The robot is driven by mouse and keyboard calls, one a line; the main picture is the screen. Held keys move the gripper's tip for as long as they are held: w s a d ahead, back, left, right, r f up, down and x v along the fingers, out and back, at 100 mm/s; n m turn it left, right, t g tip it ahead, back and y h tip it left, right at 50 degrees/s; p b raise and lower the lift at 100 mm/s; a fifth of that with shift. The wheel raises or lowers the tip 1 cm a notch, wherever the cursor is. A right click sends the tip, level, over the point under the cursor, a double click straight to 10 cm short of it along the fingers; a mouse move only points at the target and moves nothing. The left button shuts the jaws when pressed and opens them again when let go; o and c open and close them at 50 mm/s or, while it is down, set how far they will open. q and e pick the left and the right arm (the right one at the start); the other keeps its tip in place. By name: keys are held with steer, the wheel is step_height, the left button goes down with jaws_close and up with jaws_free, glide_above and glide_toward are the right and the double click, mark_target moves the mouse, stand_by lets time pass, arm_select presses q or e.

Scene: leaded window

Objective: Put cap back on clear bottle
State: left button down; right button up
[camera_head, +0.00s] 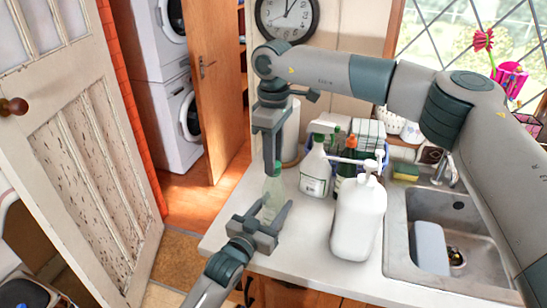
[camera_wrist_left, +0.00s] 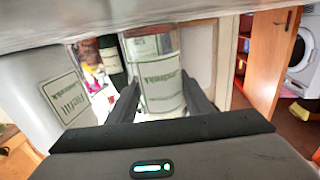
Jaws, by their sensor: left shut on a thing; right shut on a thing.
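The clear bottle (camera_head: 272,190), a pale green see-through one, stands upright near the left end of the counter. My left gripper (camera_head: 270,208) is shut around its body from the front. In the left wrist view the bottle (camera_wrist_left: 160,82) shows a label with green print between the two fingers (camera_wrist_left: 160,98). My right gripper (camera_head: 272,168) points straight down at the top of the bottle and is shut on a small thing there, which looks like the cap. The fingers mostly hide the cap, so I cannot tell whether it is seated on the neck.
A white pump bottle (camera_head: 358,222) stands right of the clear bottle. The sink (camera_head: 397,235) is at the right.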

steer(key=o, duration=1)
steer(key=shift+r, duration=0.1)
steer(key=shift+r, duration=2.2)
steer(key=shift+c, duration=0.3)
